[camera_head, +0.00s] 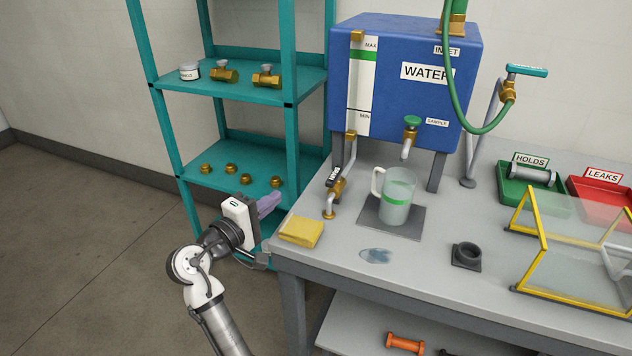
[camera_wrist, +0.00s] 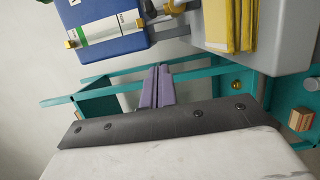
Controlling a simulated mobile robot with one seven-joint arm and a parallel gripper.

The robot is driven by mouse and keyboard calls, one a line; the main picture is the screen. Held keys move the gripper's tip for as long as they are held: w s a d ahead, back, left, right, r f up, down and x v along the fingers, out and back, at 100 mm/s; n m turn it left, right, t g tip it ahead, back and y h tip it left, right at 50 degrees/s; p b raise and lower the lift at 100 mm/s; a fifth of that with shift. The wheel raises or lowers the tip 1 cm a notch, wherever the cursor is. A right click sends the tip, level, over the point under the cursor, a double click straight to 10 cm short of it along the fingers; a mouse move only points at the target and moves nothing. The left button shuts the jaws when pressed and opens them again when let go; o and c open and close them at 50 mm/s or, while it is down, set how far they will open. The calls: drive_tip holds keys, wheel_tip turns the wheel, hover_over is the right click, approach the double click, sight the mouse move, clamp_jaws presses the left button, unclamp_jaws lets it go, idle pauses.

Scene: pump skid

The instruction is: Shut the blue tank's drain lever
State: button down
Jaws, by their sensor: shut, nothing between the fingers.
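The blue tank (camera_head: 400,80) marked WATER stands on legs on the grey bench; part of it shows at the upper left in the wrist view (camera_wrist: 108,28). Its drain lever (camera_head: 333,176), a short black labelled handle, sits on a brass valve (camera_head: 338,189) below the tank's left front corner. The handle points up and slightly tilted; I cannot tell surely whether it is open. A bent spout (camera_head: 329,208) hangs below the valve. My gripper (camera_head: 272,202), with purple fingers, is shut and empty left of the bench, lower than and apart from the lever. Its fingertips show in the wrist view (camera_wrist: 158,70).
A jug (camera_head: 397,200) stands under the sample tap (camera_head: 411,125). A puddle (camera_head: 376,256) lies in front. The teal shelf (camera_head: 240,185) stands close behind my gripper.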

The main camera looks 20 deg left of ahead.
sight(334, 179)
drive_tip(key=p+x, duration=0.2)
drive_tip(key=x, duration=0.7)
drive_tip(key=shift+w+d+r+p, duration=0.1)
drive_tip(key=shift+w+p, duration=0.1)
drive_tip(key=shift+p, duration=0.1)
drive_tip(key=d, duration=0.1)
drive_tip(key=d+p, duration=0.1)
drive_tip(key=d, duration=0.1)
drive_tip(key=shift+w, duration=0.3)
drive_tip(key=shift+d+p, duration=0.3)
drive_tip(key=shift+d, duration=0.25)
drive_tip(key=shift+s, duration=0.1)
drive_tip(key=shift+d+y, duration=0.2)
drive_tip(key=shift+y, duration=0.3)
